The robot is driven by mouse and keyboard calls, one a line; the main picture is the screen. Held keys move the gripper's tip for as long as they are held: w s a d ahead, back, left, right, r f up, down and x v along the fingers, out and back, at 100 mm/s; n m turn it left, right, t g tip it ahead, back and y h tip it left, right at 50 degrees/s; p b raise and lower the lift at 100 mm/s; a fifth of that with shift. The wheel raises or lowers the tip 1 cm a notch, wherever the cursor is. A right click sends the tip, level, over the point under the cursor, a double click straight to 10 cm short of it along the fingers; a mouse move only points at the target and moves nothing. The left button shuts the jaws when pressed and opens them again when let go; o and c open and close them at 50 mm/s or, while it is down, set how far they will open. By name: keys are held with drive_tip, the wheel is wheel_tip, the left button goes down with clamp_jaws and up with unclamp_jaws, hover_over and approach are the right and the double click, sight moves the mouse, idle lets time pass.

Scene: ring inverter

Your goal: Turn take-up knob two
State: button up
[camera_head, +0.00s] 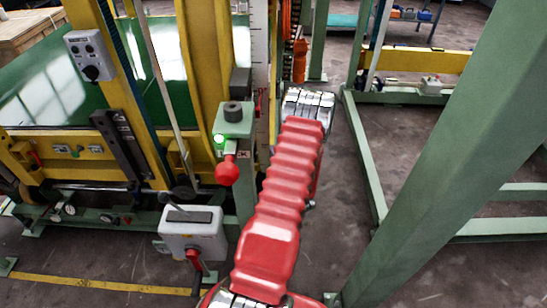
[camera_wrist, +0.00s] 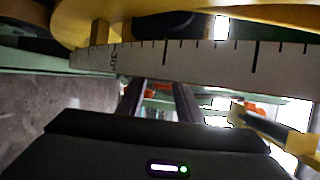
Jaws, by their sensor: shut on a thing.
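My gripper (camera_wrist: 159,98) shows in the wrist view as two dark fingers reaching up from its black body. They run up to the white marked scale (camera_wrist: 225,65), which hides their tips. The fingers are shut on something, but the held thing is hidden. A dark shape (camera_wrist: 165,25) shows above the scale, under a yellow rounded part (camera_wrist: 90,20); I cannot tell whether it is a knob. In the head view my red arm reaches up and away, and my gripper is not clearly visible. I cannot make out take-up knob two for certain in either view.
In the head view a green post (camera_head: 235,125) with a lit green lamp and a red ball (camera_head: 228,171) stands left of my arm. A grey box (camera_head: 193,232) with a red lever is below it. A green beam (camera_head: 430,150) slants up at the right.

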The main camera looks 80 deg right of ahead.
drive_tip(key=shift+w+a+f+n+t+h, duration=0.1)
drive_tip(key=shift+a+f+n+t+h, duration=0.15)
drive_tip(key=shift+f+n+t+h, duration=0.4)
drive_tip(key=shift+r+h, duration=0.15)
drive_tip(key=shift+h, duration=0.1)
drive_tip(key=o, duration=1)
drive_tip(key=shift+d+r+t, duration=0.1)
drive_tip(key=shift+t, duration=0.15)
drive_tip(key=shift+o, duration=0.2)
drive_tip(key=shift+r, duration=0.1)
drive_tip(key=v, duration=1.3)
drive_tip(key=shift+a, duration=0.35)
